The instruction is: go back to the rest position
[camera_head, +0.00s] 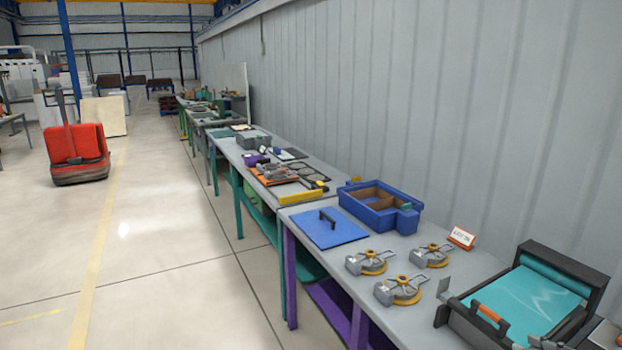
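Neither of my grippers shows in the head view, so their state is hidden. The nearest grey worktable (335,262) runs along the wall at the right. On it stands a blue box (381,206) with open brown compartments. A flat blue lid (329,228) with a black handle lies beside it. Several grey and yellow hook-like metal parts (398,290) lie in front of the box. A dark machine with a teal top (535,297) and an orange handle (489,314) sits at the lower right.
A small labelled sign (462,237) stands behind the metal parts. More cluttered tables continue along the corrugated wall (420,110). A red pallet truck (78,150) stands at the left. The floor (170,240) left of the tables is clear.

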